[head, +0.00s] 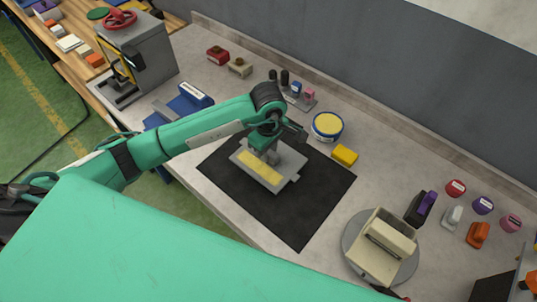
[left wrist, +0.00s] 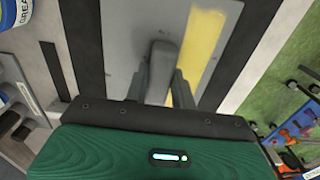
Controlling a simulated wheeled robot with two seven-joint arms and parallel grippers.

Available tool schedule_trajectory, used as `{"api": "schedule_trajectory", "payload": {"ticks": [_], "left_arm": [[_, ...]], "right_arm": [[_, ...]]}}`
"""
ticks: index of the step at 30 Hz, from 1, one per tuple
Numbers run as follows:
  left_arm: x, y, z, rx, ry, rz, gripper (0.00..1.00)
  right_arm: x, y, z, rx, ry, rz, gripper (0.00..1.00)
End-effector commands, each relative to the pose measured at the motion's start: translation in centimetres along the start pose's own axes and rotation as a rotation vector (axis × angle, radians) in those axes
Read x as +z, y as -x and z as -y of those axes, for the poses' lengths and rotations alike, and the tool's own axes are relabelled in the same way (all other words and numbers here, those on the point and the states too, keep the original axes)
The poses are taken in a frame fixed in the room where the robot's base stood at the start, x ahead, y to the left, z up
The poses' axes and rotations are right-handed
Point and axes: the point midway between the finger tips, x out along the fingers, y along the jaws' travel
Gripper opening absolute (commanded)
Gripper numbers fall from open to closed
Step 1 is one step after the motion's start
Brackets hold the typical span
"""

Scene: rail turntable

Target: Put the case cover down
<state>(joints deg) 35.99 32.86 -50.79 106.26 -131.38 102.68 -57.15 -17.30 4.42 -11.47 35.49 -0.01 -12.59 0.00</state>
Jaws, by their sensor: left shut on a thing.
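The case cover (head: 285,172) is a flat grey plate with a yellow stripe, a small tab on its right side and a raised grip on top. My left gripper (head: 265,157) is above it, shut on that grip. The left wrist view shows the plate (left wrist: 128,30) and my left gripper's fingers (left wrist: 160,85) on either side of the grip. The cover lies flat over the black mat (head: 303,225); whether it touches the mat or hangs just above it, I cannot tell. My right gripper is not in view.
A beige case (head: 384,236) stands on a round grey turntable (head: 355,219) at the right. A yellow block (head: 344,155) and a yellow-topped tin (head: 327,126) stand behind the mat. A grey press (head: 150,55) stands at the far left. The mat's front part is bare.

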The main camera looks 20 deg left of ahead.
Motion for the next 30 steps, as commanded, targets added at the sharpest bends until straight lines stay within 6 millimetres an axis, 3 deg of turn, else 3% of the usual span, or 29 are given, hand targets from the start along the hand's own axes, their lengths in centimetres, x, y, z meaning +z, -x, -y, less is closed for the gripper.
{"api": "schedule_trajectory", "payload": {"ticks": [7,17,18,21,30], "left_arm": [[0.1,-3.0,0.0,-0.001,-0.001,0.002,0.00],[0.0,-3.5,0.0,0.001,-0.002,0.000,0.00],[0.0,-3.6,0.0,-0.001,-0.002,0.000,0.27],[0.0,-3.5,0.1,-0.001,-0.001,0.000,0.47],[0.1,-3.4,0.1,-0.001,-0.001,0.001,0.47]], "right_arm": [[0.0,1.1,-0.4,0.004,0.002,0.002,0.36],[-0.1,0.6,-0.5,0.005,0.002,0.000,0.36],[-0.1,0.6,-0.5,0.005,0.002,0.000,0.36],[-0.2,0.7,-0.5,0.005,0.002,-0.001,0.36],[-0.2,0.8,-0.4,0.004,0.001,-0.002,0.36]]}}
